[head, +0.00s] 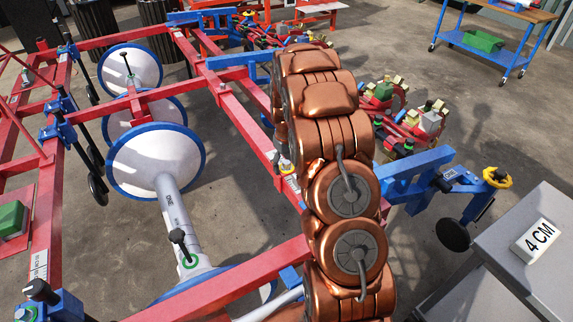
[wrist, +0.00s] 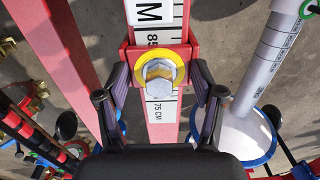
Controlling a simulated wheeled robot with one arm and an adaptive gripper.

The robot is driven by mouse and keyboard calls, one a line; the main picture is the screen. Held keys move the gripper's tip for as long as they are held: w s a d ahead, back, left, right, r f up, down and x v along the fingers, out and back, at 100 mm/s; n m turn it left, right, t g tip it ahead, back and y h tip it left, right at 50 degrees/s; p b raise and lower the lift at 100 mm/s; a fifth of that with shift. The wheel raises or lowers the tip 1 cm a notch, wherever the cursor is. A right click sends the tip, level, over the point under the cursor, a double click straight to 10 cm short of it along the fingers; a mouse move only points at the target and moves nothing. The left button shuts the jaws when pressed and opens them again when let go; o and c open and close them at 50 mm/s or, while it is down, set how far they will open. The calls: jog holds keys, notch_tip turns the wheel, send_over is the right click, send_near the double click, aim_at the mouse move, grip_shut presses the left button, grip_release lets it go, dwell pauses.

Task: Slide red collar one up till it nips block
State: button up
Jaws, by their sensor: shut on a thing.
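In the wrist view, a red collar (wrist: 128,56) sits around a pale scale strip (wrist: 161,128) on a red beam. A yellow ring with a silver hex bolt (wrist: 159,76) is on the collar's face. My gripper (wrist: 159,82) is shut on the collar, with one dark finger at each side. Above the collar lies a white block (wrist: 151,11) with a black "M", cut off by the picture's top edge. A short stretch of scale shows between block and collar, so they look apart. "75 CM" reads below the collar. My copper arm hides the gripper in the head view.
The red frame (head: 240,115) carries white discs with blue rims (head: 157,160). A blue bracket (head: 420,175) juts out right of my arm. A grey table (head: 530,270) with a "4 CM" block (head: 537,237) stands at the right.

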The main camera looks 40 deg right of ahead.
jog(key=shift+s+a+f+b, duration=0.1)
jog(key=shift+s+a+b, duration=0.1)
jog(key=shift+s, duration=1.75)
jog(key=shift+s+a+f+b, duration=0.1)
jog(key=shift+s+a, duration=0.05)
jog(key=shift+s, duration=1.75)
jog(key=o, duration=0.8)
jog(key=shift+c, duration=0.2)
jog(key=shift+o, duration=0.4)
jog(key=shift+w+r, duration=0.1)
jog(key=shift+r, duration=0.1)
jog(key=shift+r, duration=0.35)
notch_tip(320, 180, up, 11)
jog(key=shift+a, duration=0.1)
